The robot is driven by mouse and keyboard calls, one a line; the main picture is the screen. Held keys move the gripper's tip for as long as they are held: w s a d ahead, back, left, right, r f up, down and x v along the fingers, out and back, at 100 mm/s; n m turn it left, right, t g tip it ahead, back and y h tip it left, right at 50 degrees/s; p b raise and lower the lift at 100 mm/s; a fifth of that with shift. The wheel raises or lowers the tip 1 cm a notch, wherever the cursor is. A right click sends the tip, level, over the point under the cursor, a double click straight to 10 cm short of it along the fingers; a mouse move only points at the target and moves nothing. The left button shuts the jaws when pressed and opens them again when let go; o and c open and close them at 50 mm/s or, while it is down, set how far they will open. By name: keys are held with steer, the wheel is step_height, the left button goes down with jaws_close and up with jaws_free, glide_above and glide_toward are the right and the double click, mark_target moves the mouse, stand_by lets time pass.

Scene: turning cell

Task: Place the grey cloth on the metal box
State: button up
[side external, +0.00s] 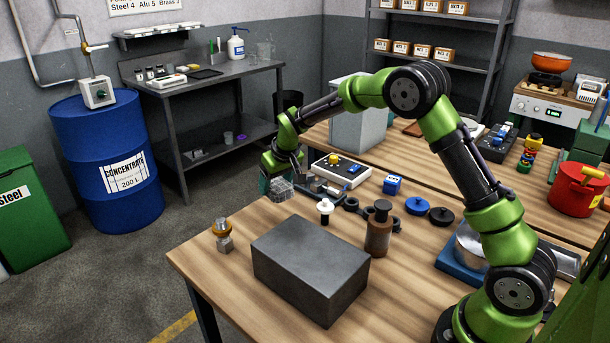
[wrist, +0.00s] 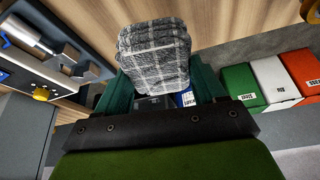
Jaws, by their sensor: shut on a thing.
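The grey cloth (side external: 281,190) is a folded, checked bundle in my gripper (side external: 276,178), above the far left part of the wooden table. In the wrist view the cloth (wrist: 153,52) bulges out between the two green fingers of my gripper (wrist: 160,88), which are shut on it. The metal box (side external: 311,268) is a dark grey block on the near part of the table. Its top is flat and bare. My gripper and the cloth are behind it and to its left, clearly apart from it. I cannot make out the box in the wrist view.
A brown bottle (side external: 378,230) stands right behind the metal box, and a small white-topped piece (side external: 325,209) stands behind it. An orange-topped piece (side external: 222,231) stands at the left edge. A panel with a yellow button (side external: 341,170) and a blue box (side external: 392,185) lie farther back.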

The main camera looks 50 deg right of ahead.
steer(key=r, duration=0.4)
steer(key=a+r, duration=0.1)
steer(key=r, duration=0.1)
steer(key=s+a+r+n, duration=0.2)
steer(key=s+a+r, duration=0.3)
steer(key=s+r, duration=0.15)
steer(key=n+y, duration=0.2)
steer(key=n, duration=0.2)
glide_above(303, 248)
steer(key=s, duration=0.2)
step_height(303, 248, down, 2)
steer(key=shift+y, duration=0.3)
steer(key=shift+w+d+f, duration=0.1)
steer(key=shift+d+f, duration=0.1)
steer(key=shift+f, duration=1.8)
steer(key=shift+w+d+f, duration=0.1)
steer(key=shift+d+f, duration=0.05)
steer(key=shift+f, duration=1.85)
steer(key=shift+f+n, duration=0.2)
steer(key=shift+n, duration=0.1)
steer(key=o, duration=1)
steer(key=shift+r, duration=0.1)
